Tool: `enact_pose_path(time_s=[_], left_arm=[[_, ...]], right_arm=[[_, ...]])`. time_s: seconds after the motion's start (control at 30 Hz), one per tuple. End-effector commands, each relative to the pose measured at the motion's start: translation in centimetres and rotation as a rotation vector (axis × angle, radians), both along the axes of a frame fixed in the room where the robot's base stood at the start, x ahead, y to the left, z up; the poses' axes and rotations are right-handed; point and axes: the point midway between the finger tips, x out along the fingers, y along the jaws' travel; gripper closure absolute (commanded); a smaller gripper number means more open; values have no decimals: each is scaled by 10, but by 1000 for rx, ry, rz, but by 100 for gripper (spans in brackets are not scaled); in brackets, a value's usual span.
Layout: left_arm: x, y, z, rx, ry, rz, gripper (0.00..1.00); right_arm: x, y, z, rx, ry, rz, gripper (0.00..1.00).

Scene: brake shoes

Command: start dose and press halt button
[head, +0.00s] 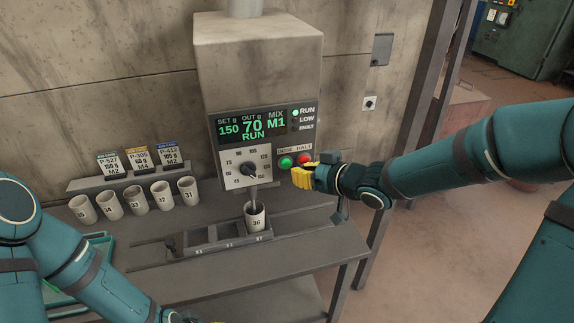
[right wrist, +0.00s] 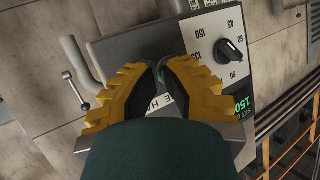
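The grey dosing machine (head: 258,75) has a display (head: 252,125) reading SET 150, OUT 70, MIX M1 and RUN; its RUN lamp is lit. The green DOSE button (head: 286,162) and red HALT button (head: 305,159) sit side by side below the display. A cup marked 36 (head: 256,217) stands under the spout. My right gripper (head: 301,176) is just below and in front of the HALT button; contact cannot be told.
A black dial (head: 249,170) is left of the buttons. Several numbered cups (head: 136,200) stand in a row at left, before a shelf with three label cards (head: 139,160). A grey slotted rack (head: 207,238) lies on the bench (head: 300,245). Open floor lies at right.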

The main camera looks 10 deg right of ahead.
Motion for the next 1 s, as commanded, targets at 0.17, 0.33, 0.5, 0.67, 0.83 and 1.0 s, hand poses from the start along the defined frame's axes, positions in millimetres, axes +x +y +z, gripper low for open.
enact_pose_path(time_s=[0.17,0.33,0.5,0.67,0.83,1.0], left_arm=[[0,0,0,0,0,0,42],[0,0,1,0,0,0,42],[0,0,2,0,0,0,42],[0,0,3,0,0,0,42],[0,0,3,0,0,0,42],[0,0,4,0,0,0,42]], right_arm=[[1,0,0,0,0,0,100],[2,0,0,0,0,0,100],[4,0,0,0,0,0,100],[6,0,0,0,0,0,100],[8,0,0,0,0,0,100],[9,0,0,0,0,0,100]])
